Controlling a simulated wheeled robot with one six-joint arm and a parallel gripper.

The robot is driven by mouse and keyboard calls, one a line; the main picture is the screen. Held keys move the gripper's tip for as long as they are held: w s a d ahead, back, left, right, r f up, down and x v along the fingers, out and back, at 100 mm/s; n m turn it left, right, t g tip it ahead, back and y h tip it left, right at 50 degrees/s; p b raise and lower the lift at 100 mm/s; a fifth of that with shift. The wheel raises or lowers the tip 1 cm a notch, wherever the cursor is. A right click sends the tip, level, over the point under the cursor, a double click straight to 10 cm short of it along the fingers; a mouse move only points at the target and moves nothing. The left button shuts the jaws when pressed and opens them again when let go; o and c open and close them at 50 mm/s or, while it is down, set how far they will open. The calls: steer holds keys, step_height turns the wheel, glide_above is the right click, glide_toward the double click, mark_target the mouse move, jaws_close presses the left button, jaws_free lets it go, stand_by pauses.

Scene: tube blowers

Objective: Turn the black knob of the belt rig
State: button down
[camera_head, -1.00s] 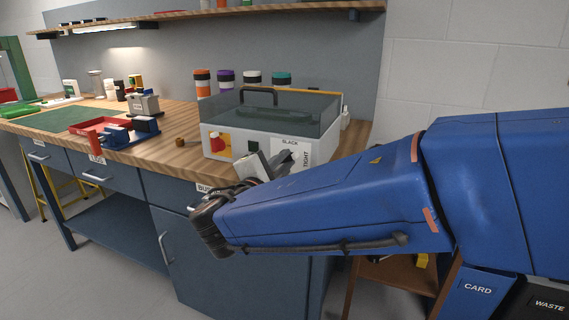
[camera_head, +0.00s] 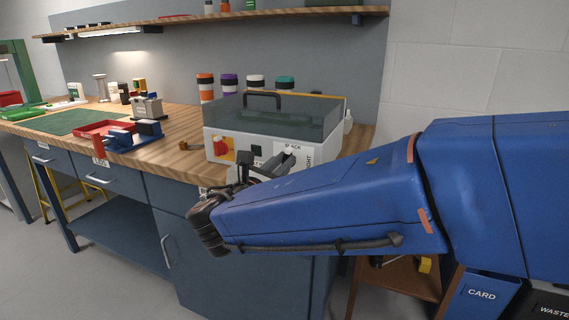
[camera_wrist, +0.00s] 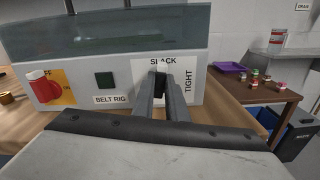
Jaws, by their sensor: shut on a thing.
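The belt rig (camera_head: 228,148) is a white box with a clear smoky cover and a black handle on the bench. Its front also shows in the wrist view (camera_wrist: 205,45), with a "BELT RIG" label, a red knob on a yellow plate (camera_wrist: 45,87) and a dark green square (camera_wrist: 104,80). The white "SLACK"/"TIGHT" plate (camera_wrist: 190,96) is at right. My gripper (camera_wrist: 166,80) is in front of this plate, its fingers closed around the black knob (camera_wrist: 161,68), which is mostly hidden between them. In the head view my gripper (camera_head: 283,162) reaches the rig's front.
A wooden bench (camera_head: 180,160) carries a red tray (camera_head: 104,128), a blue vise and a green mat. Several coloured-lid jars stand behind the rig. A side table (camera_wrist: 258,92) with a purple tray is at right in the wrist view.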

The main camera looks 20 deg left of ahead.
steer(key=shift+a+f+n, duration=0.1)
steer(key=shift+n, duration=1)
steer(key=c, duration=1.8)
jaws_free()
steer(key=shift+o, duration=0.2)
steer(key=shift+s, duration=0.15)
steer(key=s+a, duration=0.1)
steer(key=s, duration=1.6)
steer(key=shift+a, duration=0.2)
steer(key=shift+s, duration=0.1)
